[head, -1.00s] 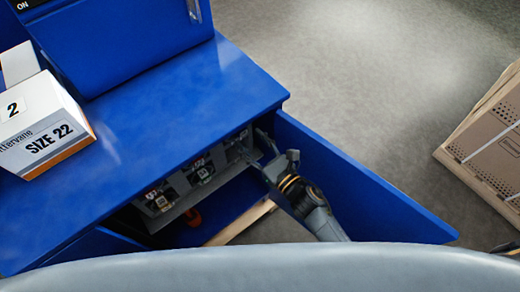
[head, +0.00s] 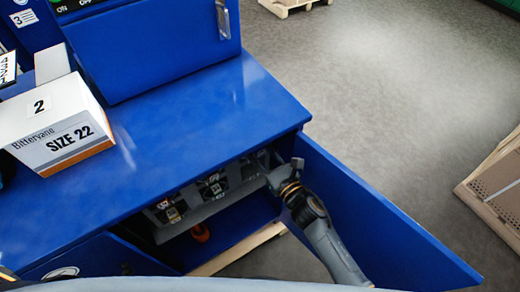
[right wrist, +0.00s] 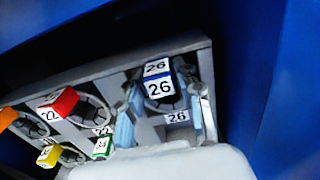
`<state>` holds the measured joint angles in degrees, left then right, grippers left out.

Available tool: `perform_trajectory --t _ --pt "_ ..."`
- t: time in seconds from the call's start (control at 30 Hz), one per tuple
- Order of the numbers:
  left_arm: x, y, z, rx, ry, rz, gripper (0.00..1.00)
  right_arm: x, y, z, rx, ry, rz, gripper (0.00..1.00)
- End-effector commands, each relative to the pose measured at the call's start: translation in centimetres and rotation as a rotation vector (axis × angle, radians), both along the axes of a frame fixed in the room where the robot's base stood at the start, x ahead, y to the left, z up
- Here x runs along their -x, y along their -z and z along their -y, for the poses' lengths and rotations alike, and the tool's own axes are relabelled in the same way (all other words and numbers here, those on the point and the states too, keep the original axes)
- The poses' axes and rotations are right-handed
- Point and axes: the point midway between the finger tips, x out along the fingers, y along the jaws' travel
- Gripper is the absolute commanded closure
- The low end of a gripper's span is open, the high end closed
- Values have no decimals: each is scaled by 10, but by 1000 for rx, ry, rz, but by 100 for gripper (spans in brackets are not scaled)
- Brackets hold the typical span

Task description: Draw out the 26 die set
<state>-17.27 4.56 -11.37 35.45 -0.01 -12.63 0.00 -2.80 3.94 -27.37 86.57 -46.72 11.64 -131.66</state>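The 26 die set (right wrist: 159,87) is a blue block with white "26" labels, seated at the right end of the grey rack (right wrist: 75,97) in the right wrist view. My right gripper (right wrist: 161,118) is open, with one finger on each side of the 26 block and gaps visible between. In the head view, the right gripper (head: 270,172) reaches into the cabinet at the rack's right end, partly hidden by the counter edge. My left gripper is not in view.
Red (right wrist: 58,103), yellow (right wrist: 48,156) and green (right wrist: 102,147) labelled blocks sit left in the rack. The blue counter (head: 200,120) overhangs it. An open blue door (head: 385,215) stands right of my arm. A "SIZE 22" box (head: 52,125) sits on the counter.

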Motion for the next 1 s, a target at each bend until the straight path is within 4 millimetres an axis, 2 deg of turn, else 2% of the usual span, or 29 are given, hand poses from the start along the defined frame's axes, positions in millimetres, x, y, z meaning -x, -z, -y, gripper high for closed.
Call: perform_trajectory --t 0.03,0.1,0.13,0.47,1.0 --pt "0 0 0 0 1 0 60 0 0 0 0 0 0 82" --pt "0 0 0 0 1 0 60 0 0 0 0 0 0 96" --pt "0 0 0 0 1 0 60 0 0 0 0 0 0 100" --pt "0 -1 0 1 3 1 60 0 -7 0 -8 -3 11 100" --pt "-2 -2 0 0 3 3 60 18 -5 13 -6 -3 9 100"
